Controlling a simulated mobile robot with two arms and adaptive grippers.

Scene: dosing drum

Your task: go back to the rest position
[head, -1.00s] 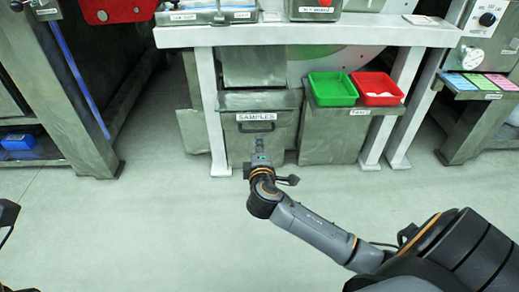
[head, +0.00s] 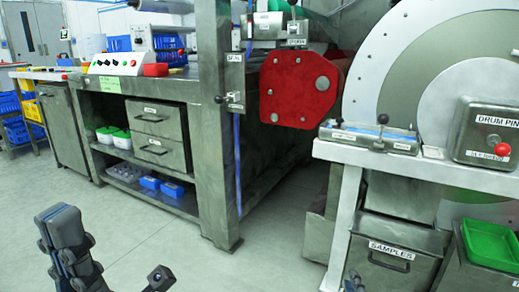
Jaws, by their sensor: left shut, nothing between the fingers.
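My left gripper (head: 60,216) stands at the bottom left of the head view, pointing up, with its fingers together and nothing between them. It is over open floor, apart from the benches. Only the tip of my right gripper (head: 352,281) shows at the bottom edge, in front of the SAMPLES drawer (head: 385,262). Most of it is cut off by the frame, so its opening cannot be told.
A steel bench (head: 220,190) with drawers (head: 160,136) stands ahead on the left. The drum stand (head: 340,225) is on the right, with a red clamp part (head: 298,88) beside it and a green tray (head: 490,243) low down. The floor (head: 150,235) between is clear.

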